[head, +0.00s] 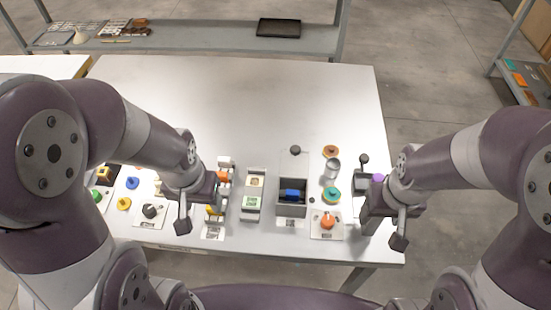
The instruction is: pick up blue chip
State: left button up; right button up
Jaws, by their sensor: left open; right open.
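A small round blue piece (132,182) lies flat on the left part of the white table, just above a yellow round piece (124,203). A blue block-like item (292,195) sits inside a grey box right of the middle. I cannot tell for sure which is the blue chip; the round piece looks more like one. My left gripper (199,207) is open over the table, right of the round piece and left of the grey box, beside a small rack. My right gripper (384,232) is open near the table's right front edge, away from both blue items.
A small rack with orange and yellow pieces (222,177) stands close to my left gripper. A pale tray (254,200), the grey box (292,211), a metal cup (332,167) and an orange knob piece (327,222) line the front. The table's back half (240,100) is clear.

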aim_at(291, 195)
jog(key=u, duration=1.3)
jog(key=z, duration=1.3)
jog(key=u, duration=0.8)
jog(key=k+l+u, duration=0.15)
jog(key=l+u, duration=0.25)
jog(key=k+l+u, duration=0.15)
jog(key=u, duration=0.3)
